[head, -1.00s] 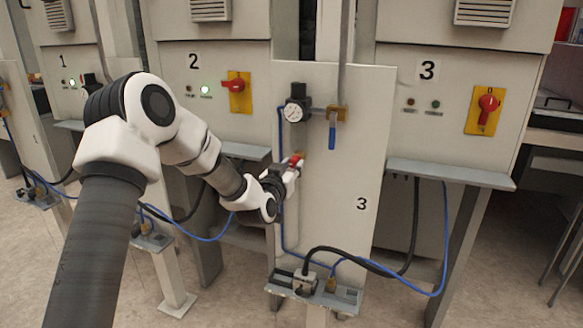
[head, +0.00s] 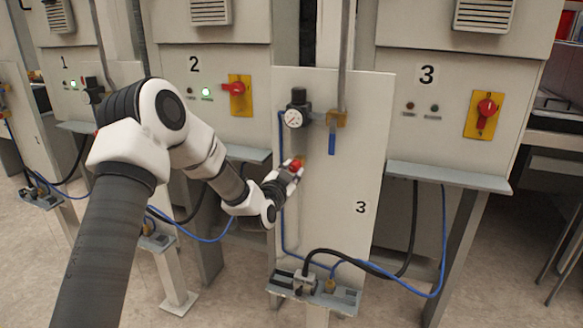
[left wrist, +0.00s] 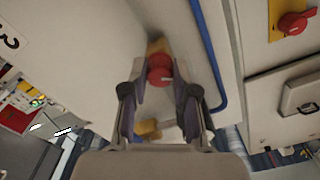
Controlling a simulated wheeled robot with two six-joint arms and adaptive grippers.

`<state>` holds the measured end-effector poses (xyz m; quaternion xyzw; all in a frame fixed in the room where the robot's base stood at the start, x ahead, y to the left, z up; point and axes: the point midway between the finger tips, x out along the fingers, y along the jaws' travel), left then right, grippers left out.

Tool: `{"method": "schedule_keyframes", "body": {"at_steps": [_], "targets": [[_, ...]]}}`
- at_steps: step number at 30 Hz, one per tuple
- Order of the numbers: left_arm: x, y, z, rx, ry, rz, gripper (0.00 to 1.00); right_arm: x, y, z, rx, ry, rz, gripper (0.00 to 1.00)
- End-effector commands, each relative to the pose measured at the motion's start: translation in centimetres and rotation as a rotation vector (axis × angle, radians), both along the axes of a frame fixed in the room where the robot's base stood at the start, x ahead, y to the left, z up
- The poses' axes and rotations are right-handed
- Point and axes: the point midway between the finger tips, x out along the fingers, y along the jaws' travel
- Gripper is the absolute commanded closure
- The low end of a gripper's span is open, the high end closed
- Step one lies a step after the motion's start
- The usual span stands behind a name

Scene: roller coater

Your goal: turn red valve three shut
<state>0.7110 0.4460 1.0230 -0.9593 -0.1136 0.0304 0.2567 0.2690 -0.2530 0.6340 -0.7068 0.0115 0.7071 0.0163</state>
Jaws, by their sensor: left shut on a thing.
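The red valve (head: 297,164) sits on the white panel marked 3 (head: 345,238), below the pressure gauge. It also shows in the left wrist view (left wrist: 160,70), round and red with a pale mark, in front of a brass fitting. My left gripper (head: 290,172) is at the valve, with a finger on each side of it. In the left wrist view the left gripper (left wrist: 160,84) is closed on the red valve. My right gripper is not in view.
A gauge (head: 294,118) and a blue-handled lever valve (head: 332,138) are higher on the panel. A red switch on a yellow plate (head: 473,125) is on cabinet 3 at right. Blue and black hoses (head: 390,272) hang below. A grey shelf (head: 450,176) juts out at right.

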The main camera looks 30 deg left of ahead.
Motion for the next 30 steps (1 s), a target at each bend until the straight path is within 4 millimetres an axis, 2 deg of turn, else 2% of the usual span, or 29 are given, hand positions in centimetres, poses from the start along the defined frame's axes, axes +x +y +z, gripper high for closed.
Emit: {"method": "schedule_keyframes", "body": {"at_steps": [21,30], "targets": [[0.0,0.1,0.4,0.66,0.16,-0.001,1.0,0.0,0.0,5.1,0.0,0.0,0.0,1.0],[0.0,0.0,0.3,0.888,0.216,-0.002,1.0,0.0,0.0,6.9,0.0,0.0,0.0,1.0]]}}
